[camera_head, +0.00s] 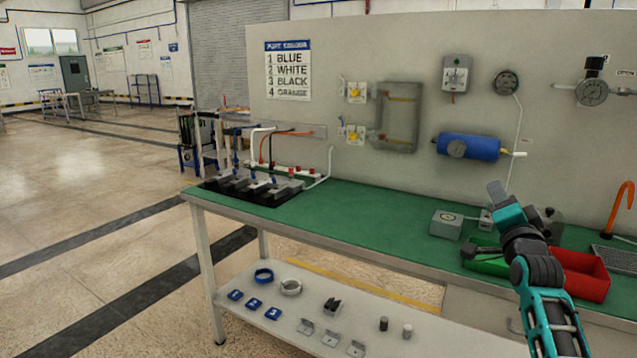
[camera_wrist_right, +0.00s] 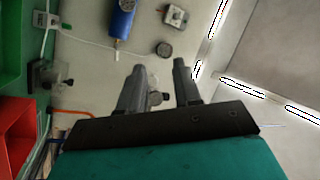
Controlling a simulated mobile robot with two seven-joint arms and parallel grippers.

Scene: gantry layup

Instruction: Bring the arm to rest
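My right arm (camera_head: 545,295), teal and black, comes in from the lower right and is raised above the green workbench (camera_head: 375,223). My right gripper (camera_head: 496,190) points up in front of the grey back panel, clear of the bench top. In the right wrist view its two grey fingers (camera_wrist_right: 159,68) stand apart with nothing between them. In the head view the fingers overlap, so their gap does not show there. My left arm and left gripper are not in view.
A red bin (camera_head: 582,275) and a green bin (camera_head: 486,262) stand beside my right arm. A grey box (camera_head: 446,225) sits left of them. A blue cylinder (camera_head: 470,147) is on the panel. Clamps with coloured cables (camera_head: 262,187) are at the bench's left end; mid-bench is clear.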

